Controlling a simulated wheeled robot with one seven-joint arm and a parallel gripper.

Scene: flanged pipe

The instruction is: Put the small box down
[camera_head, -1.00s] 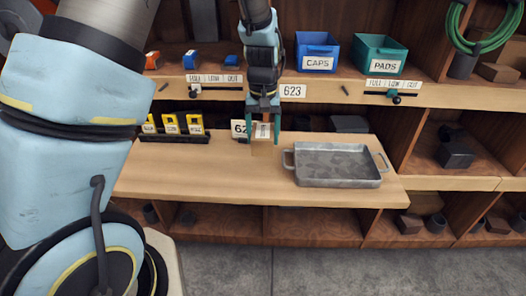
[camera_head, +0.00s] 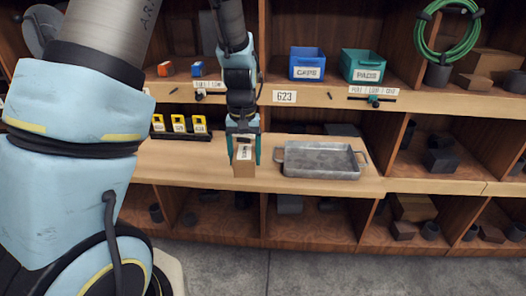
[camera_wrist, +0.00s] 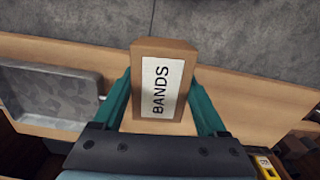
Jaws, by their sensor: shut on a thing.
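The small box (camera_head: 243,168) is brown cardboard with a white label. In the wrist view the box (camera_wrist: 184,48) reads BANDS. My gripper (camera_head: 243,160) is shut on it, with one teal finger on each side. In the wrist view my gripper (camera_wrist: 160,100) has its fingers along the box's sides. The box is near the front edge of the wooden worktop (camera_head: 185,165), left of the grey tray. I cannot tell whether its underside touches the wood.
The grey metal tray (camera_head: 320,172) stands on the worktop close to the right of the box. Yellow-marked holders (camera_head: 180,124) stand at the back left. Blue (camera_head: 307,63) and teal (camera_head: 361,66) bins sit on the shelf above. Wood left of the box is clear.

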